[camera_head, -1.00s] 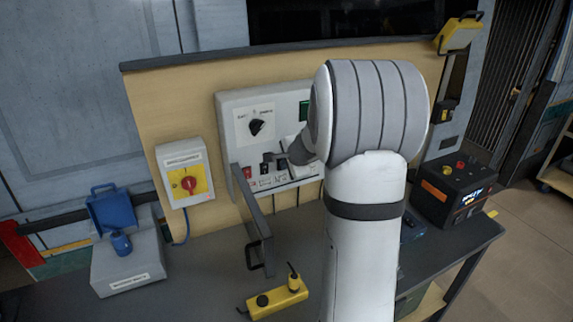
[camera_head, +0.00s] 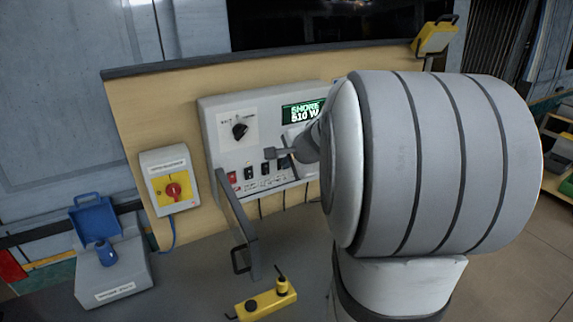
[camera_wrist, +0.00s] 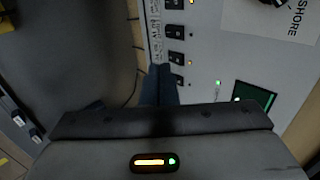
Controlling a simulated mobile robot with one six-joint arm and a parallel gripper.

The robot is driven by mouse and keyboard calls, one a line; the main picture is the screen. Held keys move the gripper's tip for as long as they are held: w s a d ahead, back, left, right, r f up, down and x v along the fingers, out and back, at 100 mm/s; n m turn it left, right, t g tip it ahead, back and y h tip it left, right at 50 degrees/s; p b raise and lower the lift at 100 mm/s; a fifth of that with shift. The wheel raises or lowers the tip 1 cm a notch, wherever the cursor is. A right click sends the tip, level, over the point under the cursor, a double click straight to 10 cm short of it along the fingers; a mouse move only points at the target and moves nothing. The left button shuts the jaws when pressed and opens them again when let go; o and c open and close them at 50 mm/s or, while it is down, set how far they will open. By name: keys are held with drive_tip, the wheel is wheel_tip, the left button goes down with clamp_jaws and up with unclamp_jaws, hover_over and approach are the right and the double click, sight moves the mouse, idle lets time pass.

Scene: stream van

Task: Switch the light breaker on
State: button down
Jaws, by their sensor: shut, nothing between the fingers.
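A pale grey breaker panel (camera_head: 217,129) is mounted on the wooden board. Along its lower part runs a row of small switches: a red one (camera_head: 231,177) at the left and several black breakers (camera_head: 249,173) beside it. Their labels are too small to read, so I cannot tell which is the light breaker. My gripper (camera_head: 270,153) is shut and empty, just in front of the row. In the wrist view its fingertips (camera_wrist: 158,80) are beside the black breakers (camera_wrist: 176,58); whether they touch is unclear. Yellow lamps (camera_wrist: 190,62) glow beside several breakers. My arm hides the panel's right end.
A rotary knob (camera_head: 239,130) and a lit display (camera_head: 305,110) reading "SHORE 510 W" sit above the row.

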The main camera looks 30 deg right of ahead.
drive_tip(key=shift+f, duration=0.1)
drive_tip(key=s+f+t+b, duration=0.3)
drive_tip(key=f+t+b, duration=0.1)
drive_tip(key=b, duration=0.8)
drive_tip(key=shift+f, duration=0.75)
drive_tip(key=shift+w+a, duration=0.1)
drive_tip(key=shift+w, duration=0.05)
approach(267, 174)
wheel_tip(267, 174, down, 3)
drive_tip(key=w, duration=0.2)
drive_tip(key=shift+w+a+p, duration=0.1)
drive_tip(key=shift+w+p, duration=0.2)
drive_tip(key=shift+w, duration=1.65)
